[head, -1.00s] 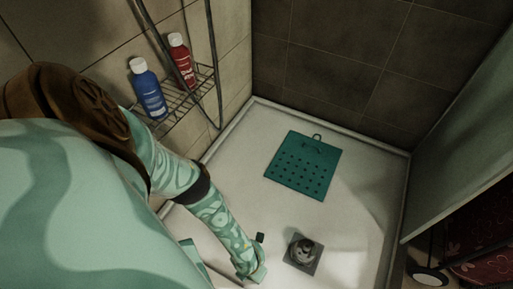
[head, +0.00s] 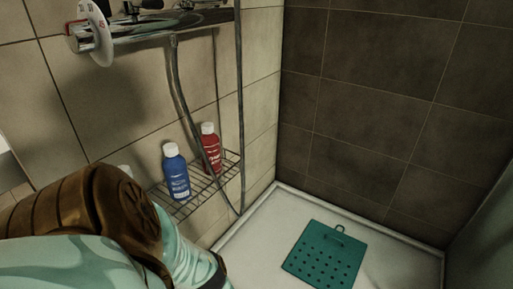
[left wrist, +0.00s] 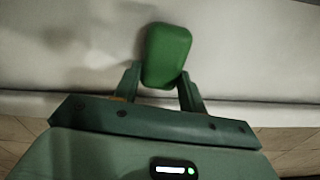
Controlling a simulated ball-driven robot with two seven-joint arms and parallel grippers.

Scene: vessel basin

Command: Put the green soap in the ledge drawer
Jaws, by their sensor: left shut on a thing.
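The green soap (left wrist: 168,50) is a rounded block in the left wrist view. It sits between the two fingers of my left gripper (left wrist: 159,84), which is shut on it, and its upper part sticks out beyond the fingertips. A pale surface lies behind it; I cannot tell whether the soap touches it. In the head view my left arm comes in at the lower left, and its gripper is out of frame. I cannot make out the ledge drawer in either view. My right gripper is not in view.
A wire rack (head: 187,203) on the tiled wall holds a blue bottle (head: 176,175) and a red bottle (head: 211,152). A shower fixture (head: 155,33) and hoses are above. A teal perforated mat (head: 322,258) lies on the pale shower floor (head: 268,222).

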